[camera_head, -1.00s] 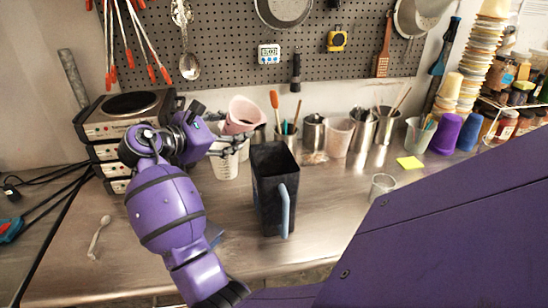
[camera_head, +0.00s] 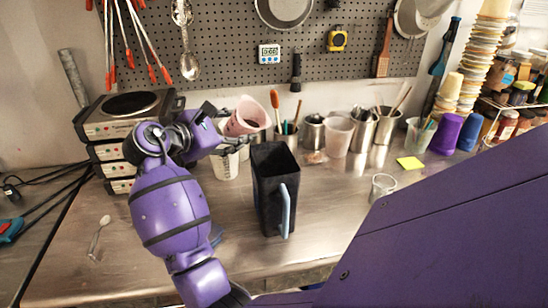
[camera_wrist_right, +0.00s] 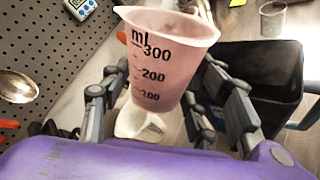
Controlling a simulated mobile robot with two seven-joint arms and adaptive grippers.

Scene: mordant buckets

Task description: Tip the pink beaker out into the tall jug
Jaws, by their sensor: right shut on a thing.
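The pink beaker (camera_head: 240,124), a translucent measuring beaker with black ml marks, is held in the air behind and left of the tall jug. It leans, with its mouth toward the upper right in the head view. My right gripper (camera_head: 226,141) is shut on it. In the right wrist view the beaker (camera_wrist_right: 165,55) sits between the dark fingers; its contents cannot be made out. The tall jug (camera_head: 268,205), black with a blue-grey handle, stands upright on the bench; its open top (camera_wrist_right: 262,85) also shows right of the beaker. My left gripper is out of view.
A white measuring beaker (camera_head: 226,166) stands on the bench below the held one. Stacked hotplates (camera_head: 120,125) are at left. Steel cups (camera_head: 313,133) and another pinkish beaker (camera_head: 338,137) line the back. A small glass (camera_head: 382,187) stands at right. The front bench is mostly clear.

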